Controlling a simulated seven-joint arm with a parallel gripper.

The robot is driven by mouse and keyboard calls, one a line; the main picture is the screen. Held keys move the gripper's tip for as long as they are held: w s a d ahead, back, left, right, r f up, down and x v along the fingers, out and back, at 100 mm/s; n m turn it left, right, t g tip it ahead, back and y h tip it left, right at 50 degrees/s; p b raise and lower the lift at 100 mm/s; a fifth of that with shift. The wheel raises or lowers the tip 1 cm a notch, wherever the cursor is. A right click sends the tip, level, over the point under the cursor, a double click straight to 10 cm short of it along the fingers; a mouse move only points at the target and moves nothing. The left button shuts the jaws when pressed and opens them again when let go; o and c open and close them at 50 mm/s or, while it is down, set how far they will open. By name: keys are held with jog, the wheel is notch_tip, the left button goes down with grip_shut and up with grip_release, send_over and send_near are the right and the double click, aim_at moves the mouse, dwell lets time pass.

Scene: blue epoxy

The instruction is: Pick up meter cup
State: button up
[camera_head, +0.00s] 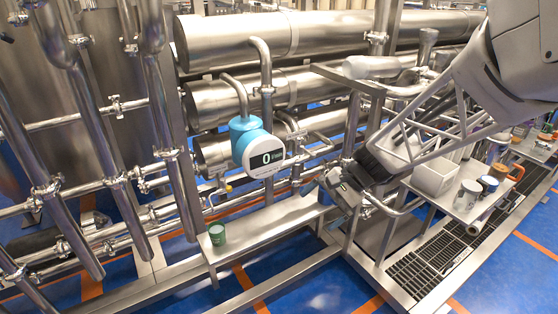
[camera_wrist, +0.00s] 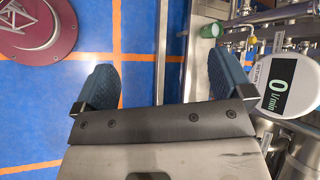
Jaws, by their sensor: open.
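A small green cup (camera_head: 217,233) stands upright on a narrow steel shelf (camera_head: 258,229), left of and below a blue flow meter (camera_head: 244,134) with a round white face reading 0. My gripper (camera_head: 338,192) is at the shelf's right end, well to the right of the cup and apart from it. In the wrist view my gripper (camera_wrist: 166,78) has its two blue-grey fingers wide apart with nothing between them. The meter face (camera_wrist: 284,86) shows at the right edge there. A small round rim (camera_wrist: 210,29) shows beyond the right finger; I cannot tell if it is the green cup.
A second shelf on the right holds a white bin (camera_head: 434,179) and several cups, including a pale one (camera_head: 467,195). Steel pipes and frame bars surround the shelf. A maroon round base (camera_wrist: 38,25) stands on the blue floor.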

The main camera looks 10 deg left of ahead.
jog(key=w+a+f+m+y, duration=0.4)
jog(key=w+a+f, duration=0.4)
jog(key=a+f, duration=0.45)
jog(key=w+a+f+m+y, duration=0.45)
jog(key=w+a+f, duration=0.35)
jog(key=a+f, duration=0.4)
jog(key=m+t+y, duration=0.1)
jog(key=m+t, duration=0.2)
jog(key=m, duration=0.2)
send_near(224, 234)
jog(key=shift+a+f, duration=0.25)
jog(key=shift+a, duration=0.35)
jog(key=shift+a, duration=3.4)
jog(key=shift+a, duration=0.1)
